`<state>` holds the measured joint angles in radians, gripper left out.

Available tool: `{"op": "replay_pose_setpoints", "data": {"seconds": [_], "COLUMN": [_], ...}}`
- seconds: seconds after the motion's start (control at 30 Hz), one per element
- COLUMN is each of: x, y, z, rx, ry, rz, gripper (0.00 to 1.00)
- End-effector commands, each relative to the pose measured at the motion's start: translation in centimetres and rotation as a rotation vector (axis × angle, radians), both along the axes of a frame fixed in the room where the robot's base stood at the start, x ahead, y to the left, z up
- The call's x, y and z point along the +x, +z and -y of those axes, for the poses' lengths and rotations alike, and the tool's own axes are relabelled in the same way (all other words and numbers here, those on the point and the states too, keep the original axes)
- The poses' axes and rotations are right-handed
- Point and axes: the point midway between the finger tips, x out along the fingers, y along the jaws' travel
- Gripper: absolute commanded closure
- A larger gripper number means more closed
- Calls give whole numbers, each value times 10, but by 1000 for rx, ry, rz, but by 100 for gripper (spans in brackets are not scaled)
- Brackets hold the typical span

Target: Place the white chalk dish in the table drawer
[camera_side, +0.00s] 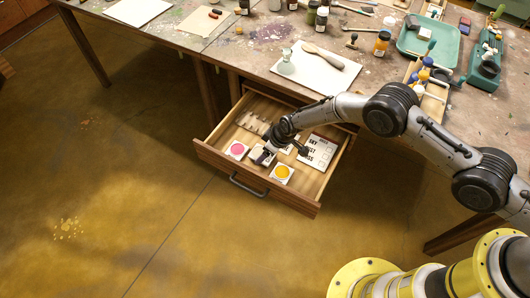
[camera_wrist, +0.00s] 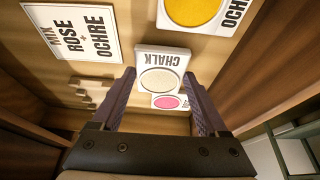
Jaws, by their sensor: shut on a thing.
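The white chalk dish (camera_wrist: 160,58) is a square white block with a round off-white well and the word CHALK on it. My gripper (camera_wrist: 159,78) has a finger on each side of it and is shut on it. In the side view my gripper (camera_side: 266,152) reaches down inside the open table drawer (camera_side: 215,158), with the chalk dish (camera_side: 258,156) partly hidden by the fingers. The dish is between the rose and ochre dishes, low in the drawer. I cannot tell whether it touches the drawer floor.
The rose dish (camera_side: 237,149) is left of my gripper and the yellow ochre dish (camera_side: 282,174) is right of it, both close. Lettered cards (camera_side: 318,152) lie in the drawer's right part. The cluttered tabletop (camera_side: 262,62) is above and behind the drawer.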

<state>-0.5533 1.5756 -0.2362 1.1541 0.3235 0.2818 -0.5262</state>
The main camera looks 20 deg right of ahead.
Motion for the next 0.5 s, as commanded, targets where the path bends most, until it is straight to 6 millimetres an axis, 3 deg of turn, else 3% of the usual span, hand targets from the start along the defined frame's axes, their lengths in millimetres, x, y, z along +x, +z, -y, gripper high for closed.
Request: {"op": "replay_pose_setpoints", "data": {"seconds": [0.5], "x": [1], "y": [-12], "z": [-1], "rx": [2], "ry": [1], "rz": [4], "gripper": [84]}}
